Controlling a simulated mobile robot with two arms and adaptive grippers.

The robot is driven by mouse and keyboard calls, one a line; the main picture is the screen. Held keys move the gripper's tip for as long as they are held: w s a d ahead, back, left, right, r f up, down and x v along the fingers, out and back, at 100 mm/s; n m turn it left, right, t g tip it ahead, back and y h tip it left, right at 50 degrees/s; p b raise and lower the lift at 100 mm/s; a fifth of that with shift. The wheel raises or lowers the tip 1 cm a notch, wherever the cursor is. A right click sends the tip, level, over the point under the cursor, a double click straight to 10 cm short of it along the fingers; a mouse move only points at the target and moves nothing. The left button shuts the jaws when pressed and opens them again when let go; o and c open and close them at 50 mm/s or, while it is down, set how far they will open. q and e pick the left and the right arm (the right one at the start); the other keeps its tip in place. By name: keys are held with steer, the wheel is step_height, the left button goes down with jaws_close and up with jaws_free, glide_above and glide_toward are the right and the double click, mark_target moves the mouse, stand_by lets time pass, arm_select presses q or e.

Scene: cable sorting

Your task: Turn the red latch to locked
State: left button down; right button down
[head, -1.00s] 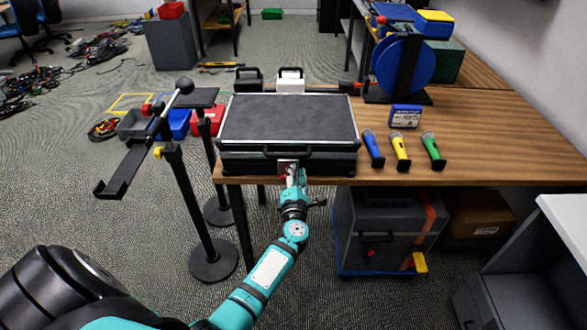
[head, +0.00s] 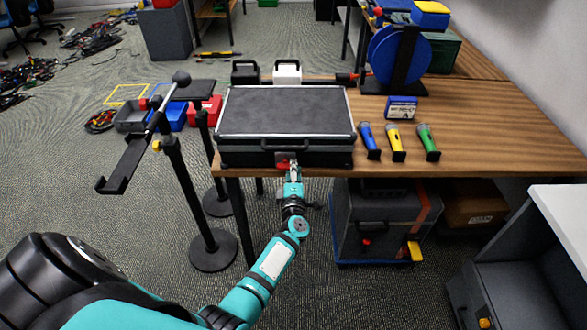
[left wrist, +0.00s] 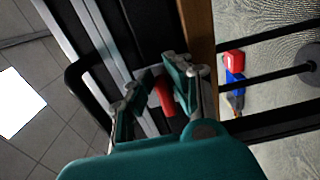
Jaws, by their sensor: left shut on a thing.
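The red latch (head: 282,164) is on the front face of a black case (head: 232,150) with silver edging, just below the case's handle (head: 285,146). My left gripper (head: 292,170) reaches up to it from below and is shut on it. In the left wrist view the red latch (left wrist: 164,96) shows between the two fingers of the left gripper (left wrist: 155,92). The fingers partly cover the latch, so its exact angle is hard to tell. My right gripper is not in view.
The case lies on a wooden table (head: 470,140) near its front edge. A black stand (head: 175,170) rises at the left. A grey wheeled case (head: 375,220) sits under the table.

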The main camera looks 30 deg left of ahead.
arm_select(q)
steer(key=shift+f, duration=0.15)
steer(key=c, duration=1.3)
jaws_free()
steer(key=v, duration=0.7)
steer(key=shift+s+d, duration=0.15)
steer(key=shift+s, duration=0.1)
